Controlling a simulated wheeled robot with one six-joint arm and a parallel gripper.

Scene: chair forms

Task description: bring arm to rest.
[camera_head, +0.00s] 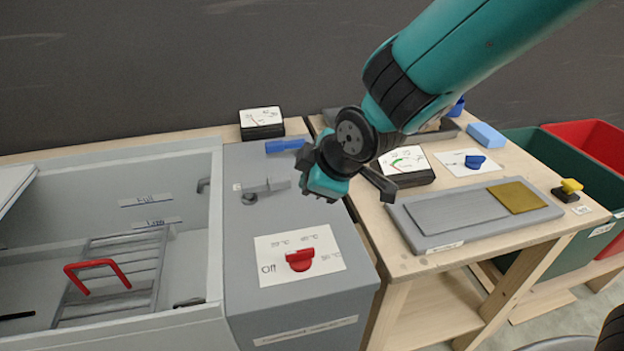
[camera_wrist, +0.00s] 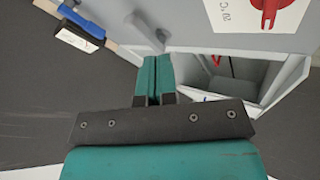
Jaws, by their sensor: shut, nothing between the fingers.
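My arm, teal with black joints, reaches in from the upper right in the head view and hangs over the grey cabinet and the wooden table. My gripper (camera_head: 322,186) is above the right part of the grey cabinet, near its small grey lever. In the wrist view the two teal fingers of my gripper (camera_wrist: 153,75) lie side by side, closed together, with nothing between them. Part of the cabinet top is hidden behind the gripper.
The grey cabinet (camera_head: 255,330) has an open basin with a rack and red handle (camera_head: 97,267), and a red knob (camera_head: 300,259). Green (camera_head: 570,160) and red bins (camera_head: 597,137) stand right.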

